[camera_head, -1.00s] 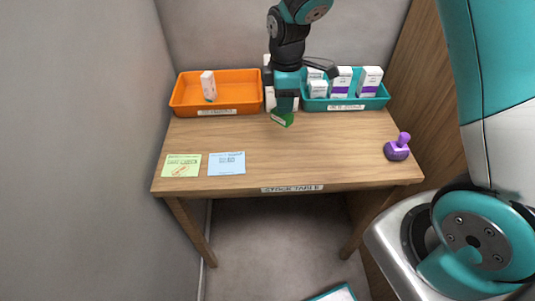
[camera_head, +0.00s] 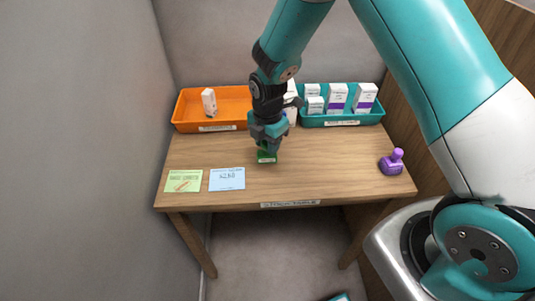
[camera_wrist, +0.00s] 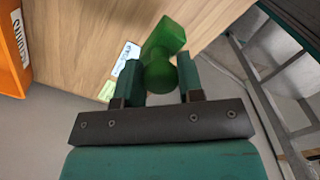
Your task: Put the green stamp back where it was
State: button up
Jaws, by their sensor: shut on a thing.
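My gripper (camera_head: 267,143) is shut on the green stamp (camera_head: 267,156), which is over the middle of the stock table, right of the two notes. In the wrist view the green stamp (camera_wrist: 163,58) shows its round knob between the two fingers and its block base beyond. I cannot tell whether its base touches the table. A purple stamp (camera_head: 392,162) stands upright at the table's right side.
An orange tray (camera_head: 225,127) with one white box is at the back left. A teal tray (camera_head: 372,119) with several boxes is at the back right. A green note (camera_head: 183,181) and a blue note (camera_head: 227,179) lie at the front left. The front right is clear.

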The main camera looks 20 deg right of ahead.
aim_at(268, 158)
jog(key=shift+f+p, duration=0.5)
jog(key=shift+f, duration=2.5)
jog(key=shift+f, duration=0.2)
jog(key=o, duration=0.7)
jog(key=shift+o, duration=0.2)
